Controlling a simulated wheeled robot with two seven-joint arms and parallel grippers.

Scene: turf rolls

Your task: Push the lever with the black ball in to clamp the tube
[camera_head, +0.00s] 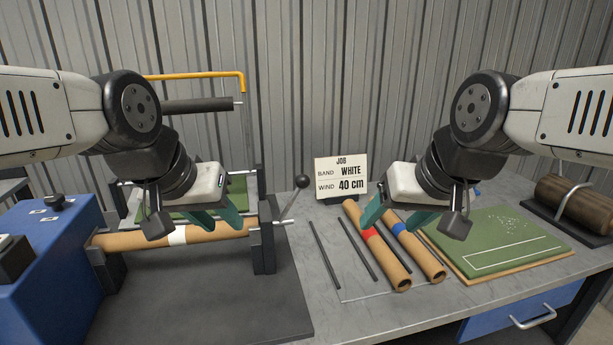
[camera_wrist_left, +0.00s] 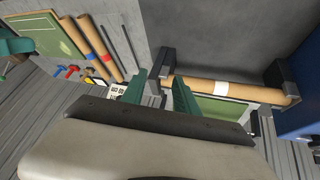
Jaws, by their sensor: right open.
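The lever's black ball (camera_head: 302,181) stands up and to the right of the dark end bracket (camera_head: 263,245), on a thin shaft that leans right. The brown tube (camera_head: 125,240) with a white band lies level between the blue machine and that bracket; it also shows in the left wrist view (camera_wrist_left: 255,92). My left gripper (camera_head: 218,220) is open and empty, over the tube's right part and left of the lever. My right gripper (camera_head: 395,215) is open and empty, above the banded tubes and right of the lever. I cannot make out the lever in the left wrist view.
A job card (camera_head: 341,177) reads band white, wind 40 cm. Red- and blue-banded tubes (camera_head: 388,262) and dark rods lie on the grey bench (camera_head: 430,310). A green turf sheet (camera_head: 500,240) lies to the right. A blue machine (camera_head: 65,265) stands at left.

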